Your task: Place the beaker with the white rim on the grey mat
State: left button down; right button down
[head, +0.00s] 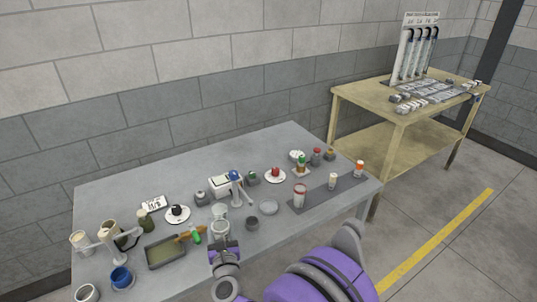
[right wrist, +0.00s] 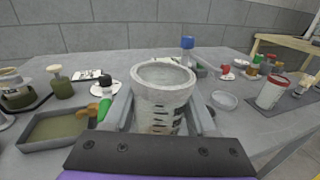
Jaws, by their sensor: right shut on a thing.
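My right gripper (head: 222,240) is shut on a pale, translucent beaker with a whitish rim and dark markings (right wrist: 160,95). The beaker is upright between the fingers near the table's front edge. It also shows in the head view (head: 221,229). Whether its base touches the table is hidden. The grey mat (head: 316,197) is a dark strip at the right end of the table, to the right of the gripper. A clear container with red parts (head: 299,195), a small white bottle (head: 332,181) and an orange-capped bottle (head: 359,169) stand on it. My left gripper is not in view.
A shallow clear dish (head: 268,207) and a dark round pot (head: 252,223) lie between beaker and mat. A blue-topped dispenser (head: 235,187) stands behind the beaker. A green-filled tray (head: 165,251) is to the left. Bare mat shows between its containers.

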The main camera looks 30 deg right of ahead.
aim_at(315, 196)
jog(key=l, duration=0.75)
jog(key=l+z, duration=0.15)
jog(key=l, duration=0.55)
jog(key=i+l, duration=0.2)
jog(key=i, duration=0.15)
